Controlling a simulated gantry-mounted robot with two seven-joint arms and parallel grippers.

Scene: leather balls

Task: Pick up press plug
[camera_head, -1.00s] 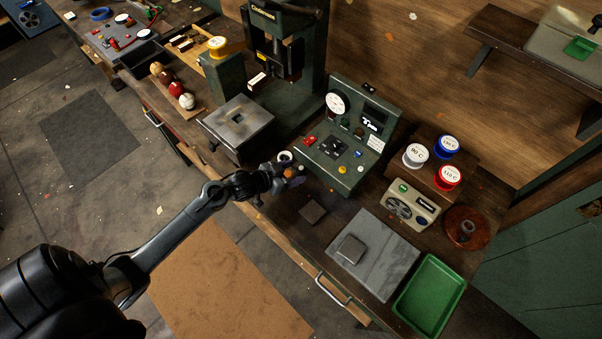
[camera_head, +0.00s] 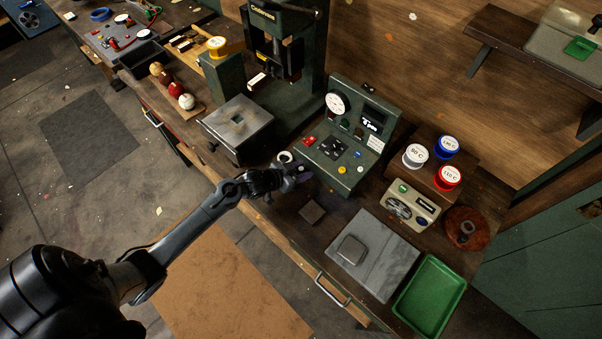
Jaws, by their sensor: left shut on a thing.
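My left gripper (camera_head: 293,175) reaches in from the left and is over the dark bench, in front of the green control panel (camera_head: 340,145). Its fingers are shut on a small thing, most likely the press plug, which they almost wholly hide. A small white-rimmed ring (camera_head: 285,157) lies on the bench just behind the gripper. Whether the plug is clear of the bench cannot be told. My right gripper is not in view.
The press (camera_head: 285,60) and a metal block (camera_head: 238,125) stand behind to the left. A small dark square (camera_head: 312,211), a grey plate (camera_head: 385,270) and a green tray (camera_head: 430,296) lie to the right. Labelled spools, one red (camera_head: 447,177), stand at the right back.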

